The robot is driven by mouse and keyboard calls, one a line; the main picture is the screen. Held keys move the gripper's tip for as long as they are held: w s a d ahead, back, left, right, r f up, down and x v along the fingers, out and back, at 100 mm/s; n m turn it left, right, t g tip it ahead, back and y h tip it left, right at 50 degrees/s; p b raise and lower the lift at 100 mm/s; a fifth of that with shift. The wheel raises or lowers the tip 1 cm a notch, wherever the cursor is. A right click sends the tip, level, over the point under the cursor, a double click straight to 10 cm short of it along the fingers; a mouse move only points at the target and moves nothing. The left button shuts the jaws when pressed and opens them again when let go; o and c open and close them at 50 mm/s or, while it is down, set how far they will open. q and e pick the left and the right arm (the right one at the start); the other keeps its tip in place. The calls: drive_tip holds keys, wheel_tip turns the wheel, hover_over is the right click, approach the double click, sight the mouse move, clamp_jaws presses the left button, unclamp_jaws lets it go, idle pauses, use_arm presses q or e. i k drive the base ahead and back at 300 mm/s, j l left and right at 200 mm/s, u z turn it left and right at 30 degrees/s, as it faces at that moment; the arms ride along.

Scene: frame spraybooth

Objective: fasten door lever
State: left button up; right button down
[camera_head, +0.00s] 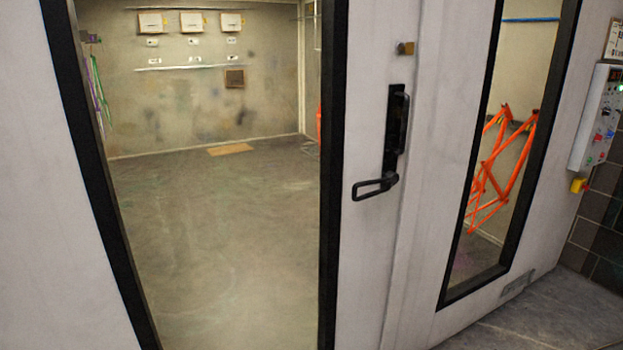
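The black door lever (376,186) sits on the white door, right of the large window. It is a loop-shaped handle that sticks out to the left from the lower end of a tall black plate (395,125). The door (362,235) looks flush or nearly flush with the white panel to its right; I cannot tell whether it is latched. A small brass-coloured block (405,48) is fixed above the plate. Neither of my grippers is in view, and nothing touches the lever.
Orange bicycle frames (490,175) hang behind the right window. A control box (597,118) with buttons and a yellow part (578,185) below it is at the far right. Grey floor (560,315) is clear at the lower right.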

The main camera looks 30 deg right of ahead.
sight(391, 178)
drive_tip(key=z, duration=1.4)
